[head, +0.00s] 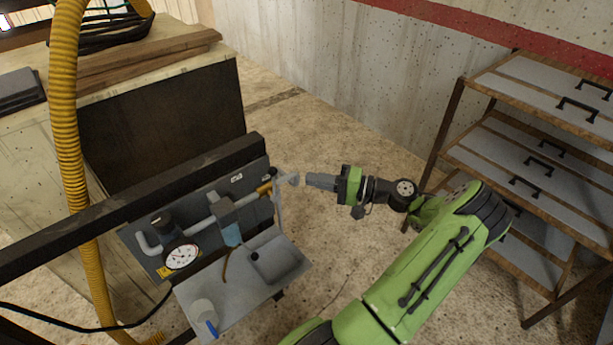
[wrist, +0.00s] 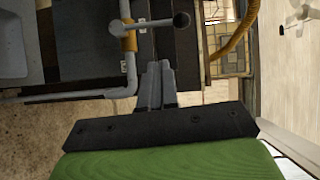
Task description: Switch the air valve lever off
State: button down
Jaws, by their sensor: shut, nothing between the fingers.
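The air valve (head: 264,188) has a brass-yellow body on a grey pipe, at the right end of the wall panel in the head view. In the wrist view its yellow body (wrist: 129,41) is at the upper middle. The lever (wrist: 150,23) is a grey bar with a dark round knob, and there it lies across the pipe, knob to the right. My gripper (head: 296,180) is just right of the valve; in the wrist view its fingers (wrist: 156,68) are together and empty, beside the pipe and below the knob. I see no clear contact with the lever.
A round pressure gauge (head: 181,257) and a filter unit (head: 229,219) share the panel. Below are a grey tray (head: 277,260) and a white cup (head: 203,312). A dark rail (head: 120,205) crosses above. A yellow hose (head: 66,110) hangs left. Drawer shelves (head: 540,165) stand right.

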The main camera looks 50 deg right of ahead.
jog(key=v, duration=0.6)
jog(key=shift+d+f, duration=0.2)
